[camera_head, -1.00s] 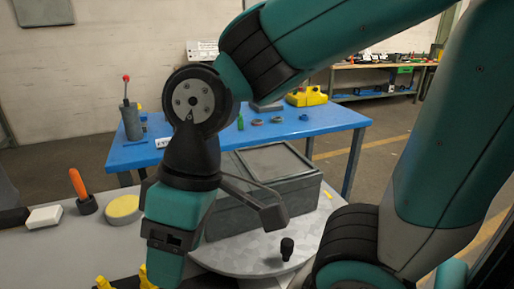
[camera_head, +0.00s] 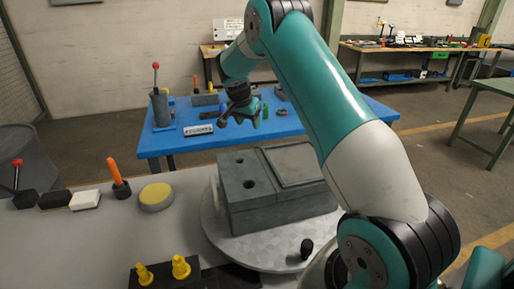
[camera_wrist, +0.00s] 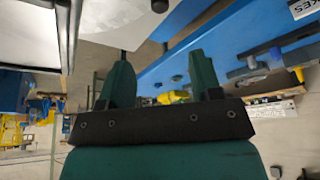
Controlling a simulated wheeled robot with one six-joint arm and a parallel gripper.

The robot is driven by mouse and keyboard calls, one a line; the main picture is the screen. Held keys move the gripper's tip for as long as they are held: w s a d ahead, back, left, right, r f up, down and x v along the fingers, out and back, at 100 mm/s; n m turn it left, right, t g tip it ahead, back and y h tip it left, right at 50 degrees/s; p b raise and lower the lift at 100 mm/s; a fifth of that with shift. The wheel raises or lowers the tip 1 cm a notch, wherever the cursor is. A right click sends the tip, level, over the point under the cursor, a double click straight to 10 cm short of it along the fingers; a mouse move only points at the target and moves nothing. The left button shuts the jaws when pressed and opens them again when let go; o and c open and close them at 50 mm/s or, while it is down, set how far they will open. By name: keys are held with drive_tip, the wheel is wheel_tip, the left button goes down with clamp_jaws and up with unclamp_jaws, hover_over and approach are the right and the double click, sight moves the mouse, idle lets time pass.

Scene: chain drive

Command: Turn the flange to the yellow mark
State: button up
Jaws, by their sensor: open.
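A round grey disc (camera_head: 214,228) lies on the near bench; I take it as the flange but cannot be sure. A black knob (camera_head: 307,248) stands upright near its front right edge. A grey box (camera_head: 262,207) with two round holes in its top sits on the disc. No yellow mark is clear on the disc now. My gripper (camera_head: 238,112) is raised beyond the box, in front of the blue table, away from the disc and knob. In the wrist view my gripper (camera_wrist: 160,78) shows two teal fingers apart with nothing between them.
On the bench stand two yellow pegs (camera_head: 181,267), a yellow round pad (camera_head: 156,196), an orange-handled tool (camera_head: 116,174) and a white block (camera_head: 85,199). The blue table (camera_head: 300,130) behind holds a red-knobbed lever (camera_head: 156,92). My arm covers the disc's right side.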

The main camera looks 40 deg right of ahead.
drive_tip(key=p+x, duration=0.4)
drive_tip(key=x, duration=1.2)
drive_tip(key=shift+w+f, duration=0.1)
drive_tip(key=shift+f, duration=0.3)
drive_tip(key=shift+c, duration=0.4)
drive_tip(key=shift+a, duration=0.1)
clamp_jaws()
